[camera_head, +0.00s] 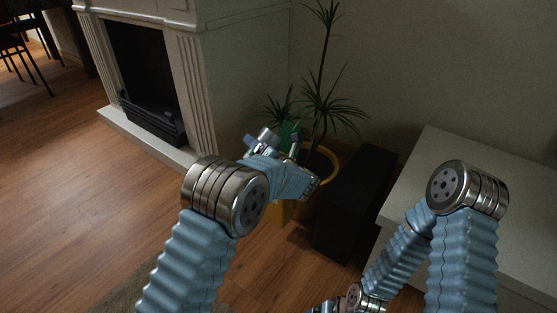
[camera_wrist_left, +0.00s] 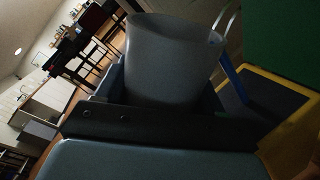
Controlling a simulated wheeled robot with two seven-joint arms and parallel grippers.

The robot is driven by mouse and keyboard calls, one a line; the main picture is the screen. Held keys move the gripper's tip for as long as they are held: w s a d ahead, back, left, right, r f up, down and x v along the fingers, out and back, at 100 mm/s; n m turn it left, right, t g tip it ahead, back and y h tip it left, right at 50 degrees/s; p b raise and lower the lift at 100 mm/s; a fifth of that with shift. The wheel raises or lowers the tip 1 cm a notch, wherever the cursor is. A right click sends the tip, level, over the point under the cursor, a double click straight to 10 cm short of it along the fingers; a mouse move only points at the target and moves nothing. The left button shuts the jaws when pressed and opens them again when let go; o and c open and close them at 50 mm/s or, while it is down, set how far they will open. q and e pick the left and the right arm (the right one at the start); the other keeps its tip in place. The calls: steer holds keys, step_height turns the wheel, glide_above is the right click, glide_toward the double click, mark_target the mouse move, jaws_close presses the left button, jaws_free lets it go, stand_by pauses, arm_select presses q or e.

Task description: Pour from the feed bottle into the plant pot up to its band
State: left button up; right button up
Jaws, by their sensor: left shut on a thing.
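My left gripper (camera_head: 268,138) is in the middle of the head view, beside the plants. In the left wrist view it is shut on a grey tapered vessel (camera_wrist_left: 172,62), which I take to be the feed bottle; it looks tilted. Whether liquid is flowing cannot be seen. A small spiky plant stands above a green pot (camera_head: 289,131) just behind the gripper. A large green surface (camera_wrist_left: 285,35) is at the upper right of the wrist view. A yellow pot (camera_head: 330,163) holds a taller plant. No band is discernible. My right gripper (camera_head: 322,306) is barely visible at the bottom edge.
A dark box-like block (camera_head: 355,203) stands right of the yellow pot, beside a pale low cabinet (camera_head: 465,205). A fireplace (camera_head: 190,75) is behind to the left. The wooden floor (camera_head: 85,205) on the left is largely clear.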

arm_select(q)
steer(key=shift+r+m, duration=0.2)
steer(key=shift+m, duration=0.2)
stand_by(0.8)
steer(key=shift+f+m, duration=0.3)
steer(key=shift+m, duration=0.4)
stand_by(2.3)
steer(key=shift+f+m, duration=0.15)
steer(key=shift+m, duration=0.35)
stand_by(1.2)
steer(key=shift+p, duration=0.5)
